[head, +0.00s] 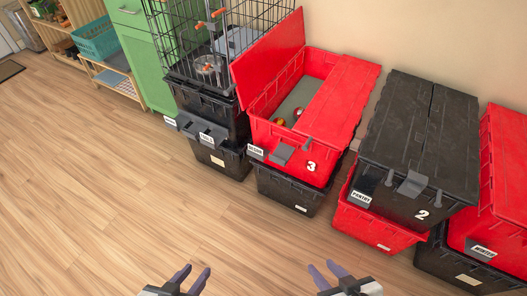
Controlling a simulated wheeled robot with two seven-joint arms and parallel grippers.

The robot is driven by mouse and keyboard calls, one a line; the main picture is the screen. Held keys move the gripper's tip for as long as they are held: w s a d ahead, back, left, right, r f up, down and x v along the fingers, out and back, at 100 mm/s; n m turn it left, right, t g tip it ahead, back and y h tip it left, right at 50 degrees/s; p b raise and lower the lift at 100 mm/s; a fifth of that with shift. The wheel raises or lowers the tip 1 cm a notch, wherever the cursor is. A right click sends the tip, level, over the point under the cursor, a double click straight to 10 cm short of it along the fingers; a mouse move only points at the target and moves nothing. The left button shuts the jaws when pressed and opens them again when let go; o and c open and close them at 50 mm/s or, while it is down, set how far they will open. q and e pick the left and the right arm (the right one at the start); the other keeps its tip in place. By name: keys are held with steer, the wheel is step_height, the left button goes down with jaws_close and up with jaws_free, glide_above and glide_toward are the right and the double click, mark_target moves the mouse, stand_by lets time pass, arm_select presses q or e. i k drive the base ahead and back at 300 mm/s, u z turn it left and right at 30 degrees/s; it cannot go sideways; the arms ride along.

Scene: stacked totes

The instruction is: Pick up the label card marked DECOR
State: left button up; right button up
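A small white label card (256,152) is on the front left of the open red tote (258,133) numbered 3. Its lettering is small and seems to read DECOR. The red tote stands on a black tote (290,190), with one lid flap raised. My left gripper (197,268) is open and empty over the floor at the bottom, below and left of the card. My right gripper (321,265) is open and empty at the bottom, below and right of the card. Neither touches anything.
Black tote 2 (425,130) bears a PANTRY card (361,197) and sits on a red tote (375,230). A red tote at right has a WINTER card (484,252). Black totes (222,158) with a wire cage (190,35) stand left. The wooden floor in front (100,190) is clear.

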mark_target(252, 148)
steer(key=u, duration=1.45)
steer(key=i, duration=2.65)
steer(key=z, duration=3.2)
